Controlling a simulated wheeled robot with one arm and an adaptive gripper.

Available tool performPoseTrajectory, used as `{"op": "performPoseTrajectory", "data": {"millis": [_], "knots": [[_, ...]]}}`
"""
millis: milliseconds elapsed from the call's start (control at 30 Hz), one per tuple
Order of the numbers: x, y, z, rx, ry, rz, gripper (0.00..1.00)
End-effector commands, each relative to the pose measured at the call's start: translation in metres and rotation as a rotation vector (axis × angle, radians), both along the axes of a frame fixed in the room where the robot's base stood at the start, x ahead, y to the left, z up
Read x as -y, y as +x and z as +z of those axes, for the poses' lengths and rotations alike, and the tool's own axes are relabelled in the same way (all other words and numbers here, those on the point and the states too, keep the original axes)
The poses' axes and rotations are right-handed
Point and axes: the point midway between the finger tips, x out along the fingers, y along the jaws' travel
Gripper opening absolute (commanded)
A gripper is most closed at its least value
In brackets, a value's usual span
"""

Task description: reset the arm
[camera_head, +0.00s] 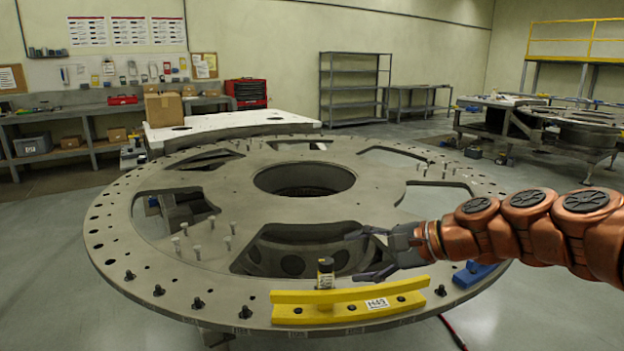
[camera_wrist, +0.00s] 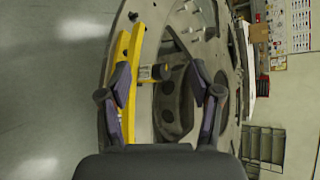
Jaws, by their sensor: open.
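My gripper (camera_head: 372,255) reaches in from the right over the near part of the round grey turret plate (camera_head: 215,190). Its fingers are spread apart with nothing between them that I can see held. In the wrist view, my gripper (camera_wrist: 160,85) also shows both fingers wide apart. A small bottle with a yellow band and dark top (camera_head: 326,272) stands upright on the plate, just left of the fingertips. In the wrist view, the bottle (camera_wrist: 152,72) lies in the space ahead between the fingers. I cannot tell whether a finger touches it.
A yellow bracket (camera_head: 350,303) with a white label lies on the plate's near rim, in front of the bottle. A blue object (camera_head: 476,273) lies under my arm. Several bolts (camera_head: 197,250) stand on the plate's left side. The plate has large cutouts.

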Motion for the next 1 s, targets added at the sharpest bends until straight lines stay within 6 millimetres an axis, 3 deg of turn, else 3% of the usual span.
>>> {"op": "performPoseTrajectory", "data": {"millis": [100,267,400,600,800,1000], "knots": [[-0.027,-0.062,-0.019,0.037,-0.223,0.193,0.64],[-0.027,-0.142,-0.059,0.052,-0.503,0.438,0.64],[0.002,-0.208,-0.088,0.026,-0.727,0.636,0.64],[0.058,-0.282,-0.111,-0.051,-0.955,0.85,0.64],[0.089,-0.316,-0.118,-0.111,-1.043,0.942,0.64],[0.093,-0.32,-0.119,-0.117,-1.051,0.954,0.64]]}}
